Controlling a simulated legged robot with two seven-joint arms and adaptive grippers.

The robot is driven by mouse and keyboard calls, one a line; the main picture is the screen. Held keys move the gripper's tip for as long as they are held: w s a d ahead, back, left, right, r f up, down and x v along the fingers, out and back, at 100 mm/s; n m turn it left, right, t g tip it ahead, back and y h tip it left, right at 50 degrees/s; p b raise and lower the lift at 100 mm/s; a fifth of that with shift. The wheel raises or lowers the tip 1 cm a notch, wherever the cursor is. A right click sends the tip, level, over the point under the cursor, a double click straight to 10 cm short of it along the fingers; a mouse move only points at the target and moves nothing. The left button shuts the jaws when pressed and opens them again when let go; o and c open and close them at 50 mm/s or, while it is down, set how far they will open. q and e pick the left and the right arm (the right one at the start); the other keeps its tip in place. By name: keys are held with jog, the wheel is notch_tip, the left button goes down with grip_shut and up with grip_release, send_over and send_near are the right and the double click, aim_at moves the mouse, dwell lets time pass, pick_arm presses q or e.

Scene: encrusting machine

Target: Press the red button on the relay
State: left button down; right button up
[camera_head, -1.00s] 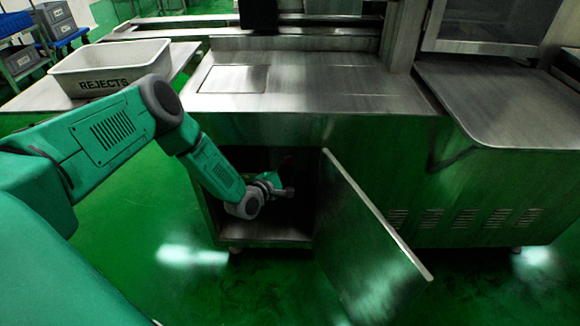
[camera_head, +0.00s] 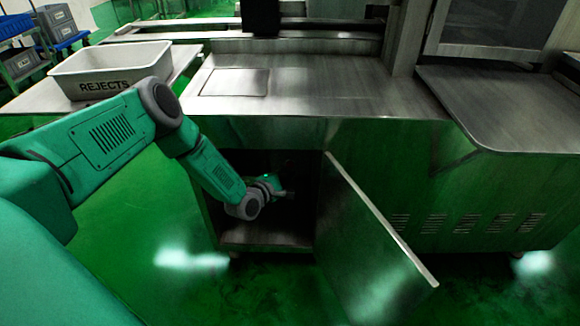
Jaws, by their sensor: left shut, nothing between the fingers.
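My left gripper (camera_head: 278,191) reaches into the open cabinet in the lower front of the steel machine. It is small and dark there, and its fingers look closed with nothing held. The cabinet opening (camera_head: 262,236) is dim inside. The relay and its red button cannot be made out; the inside of the cabinet is in shadow and partly covered by my left arm. The cabinet door (camera_head: 372,245) hangs open to the right of the gripper. My right gripper is not in view.
A white REJECTS bin (camera_head: 110,68) stands on a side shelf at the left. Grey crates on a blue rack (camera_head: 25,62) are at the far left. Green floor is clear in front.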

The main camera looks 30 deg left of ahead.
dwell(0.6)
pick_arm(q)
jog(key=shift+w+a+b, duration=0.2)
jog(key=shift+w+b, duration=0.1)
jog(key=shift+b, duration=0.15)
jog(key=shift+r, duration=0.1)
jog(key=shift+w+a, duration=0.2)
jog(key=shift+w, duration=0.15)
dwell(0.3)
dwell(0.4)
jog(key=shift+s+d, duration=0.45)
jog(key=shift+s, duration=0.25)
jog(key=s+d, duration=0.1)
jog(key=s+p, duration=0.1)
jog(key=s+d+p, duration=0.1)
jog(key=s, duration=0.1)
jog(key=shift+s+d, duration=0.1)
jog(key=shift+d, duration=0.25)
